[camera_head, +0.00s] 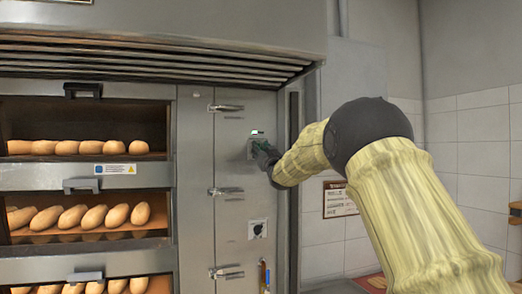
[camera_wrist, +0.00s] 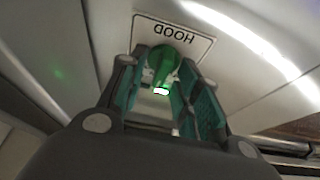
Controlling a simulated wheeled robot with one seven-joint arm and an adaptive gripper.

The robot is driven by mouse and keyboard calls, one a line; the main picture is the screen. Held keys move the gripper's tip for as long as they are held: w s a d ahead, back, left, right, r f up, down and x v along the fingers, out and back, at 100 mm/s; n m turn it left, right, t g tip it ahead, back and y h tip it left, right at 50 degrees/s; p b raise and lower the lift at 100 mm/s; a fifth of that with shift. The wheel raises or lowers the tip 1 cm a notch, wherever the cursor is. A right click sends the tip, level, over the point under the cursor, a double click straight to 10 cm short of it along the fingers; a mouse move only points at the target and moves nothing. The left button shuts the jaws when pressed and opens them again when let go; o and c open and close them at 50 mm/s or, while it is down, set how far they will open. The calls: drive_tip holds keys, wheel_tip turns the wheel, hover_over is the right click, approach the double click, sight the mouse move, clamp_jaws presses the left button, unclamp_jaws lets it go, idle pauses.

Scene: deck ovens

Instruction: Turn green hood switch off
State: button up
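The green hood switch (camera_wrist: 164,60) is a round green knob with a bar-shaped grip, on a pale plate with the label HOOD (camera_wrist: 172,31), which appears upside down in the wrist view. My gripper (camera_head: 261,148) reaches the steel panel right of the ovens in the head view. Its two dark fingers with green pads stand on either side of the knob's bar in the wrist view, with gaps visible, so it is open around the switch. Contact with the knob cannot be told. In the head view my gripper mostly hides the knob; a small green-white light (camera_head: 257,132) shows above it.
Oven decks with bread loaves (camera_head: 78,216) stand at the left. A second dark knob (camera_head: 258,229) sits lower on the same panel, beside door latches (camera_head: 226,191). The hood (camera_head: 170,30) overhangs above. A tiled wall (camera_head: 475,150) lies at the right.

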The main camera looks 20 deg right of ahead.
drive_tip(key=shift+c, duration=0.2)
clamp_jaws()
drive_tip(key=shift+s+r, duration=0.1)
drive_tip(key=shift+r, duration=0.05)
